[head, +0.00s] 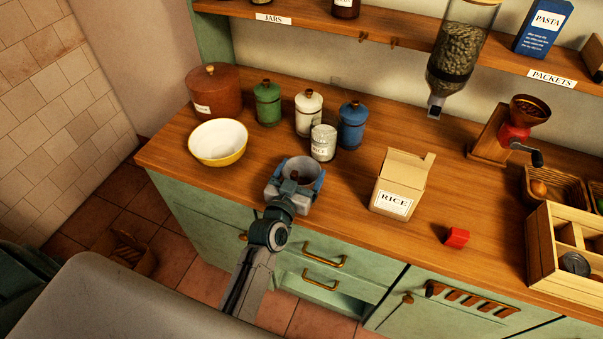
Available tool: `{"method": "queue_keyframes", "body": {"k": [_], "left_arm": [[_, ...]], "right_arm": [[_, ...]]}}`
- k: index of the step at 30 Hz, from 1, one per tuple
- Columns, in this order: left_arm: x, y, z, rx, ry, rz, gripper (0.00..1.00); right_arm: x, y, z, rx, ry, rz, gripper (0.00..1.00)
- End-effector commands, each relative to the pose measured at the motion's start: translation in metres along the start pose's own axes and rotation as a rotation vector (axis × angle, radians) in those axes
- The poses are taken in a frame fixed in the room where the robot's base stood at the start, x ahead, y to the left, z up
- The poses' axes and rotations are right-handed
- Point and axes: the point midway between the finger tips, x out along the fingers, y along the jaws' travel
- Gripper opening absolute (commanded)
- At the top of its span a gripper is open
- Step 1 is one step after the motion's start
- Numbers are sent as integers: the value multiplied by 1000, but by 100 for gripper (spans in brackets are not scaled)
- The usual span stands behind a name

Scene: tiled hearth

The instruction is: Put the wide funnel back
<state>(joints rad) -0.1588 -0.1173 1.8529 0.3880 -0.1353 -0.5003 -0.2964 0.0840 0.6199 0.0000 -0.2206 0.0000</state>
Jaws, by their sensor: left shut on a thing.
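My left gripper (296,181) is over the front part of the wooden counter, between the bowl and the rice box. It is shut on a round, wide-mouthed grey thing, which I take to be the wide funnel (301,168). The gripper and wrist hide its lower part, so I cannot tell whether it touches the counter. My right gripper is not in view.
A yellow-rimmed bowl (218,141) stands left. A white rice jar (323,143) and a blue canister (352,125) stand close behind the gripper. The rice box (402,184) and a red block (456,237) are right. A drawer (327,282) is below. A shelf (400,36) runs above.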

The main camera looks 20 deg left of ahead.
Motion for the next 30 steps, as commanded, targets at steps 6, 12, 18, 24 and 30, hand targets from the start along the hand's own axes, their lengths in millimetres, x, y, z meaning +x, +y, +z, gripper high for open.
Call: {"method": "queue_keyframes", "body": {"k": [6, 12, 18, 24, 30], "left_arm": [[0, 0, 5, 0, -2, 0, 60], [0, 0, 4, 0, -2, 0, 100], [0, 0, 3, 0, -2, 0, 100], [-19, 0, 6, -1, -4, 0, 100], [-63, 0, 7, -1, -3, -1, 100]], "right_arm": [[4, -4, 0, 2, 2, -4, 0], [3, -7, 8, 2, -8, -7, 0], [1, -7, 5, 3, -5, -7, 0], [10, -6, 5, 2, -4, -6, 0], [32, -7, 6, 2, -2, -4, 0]]}}
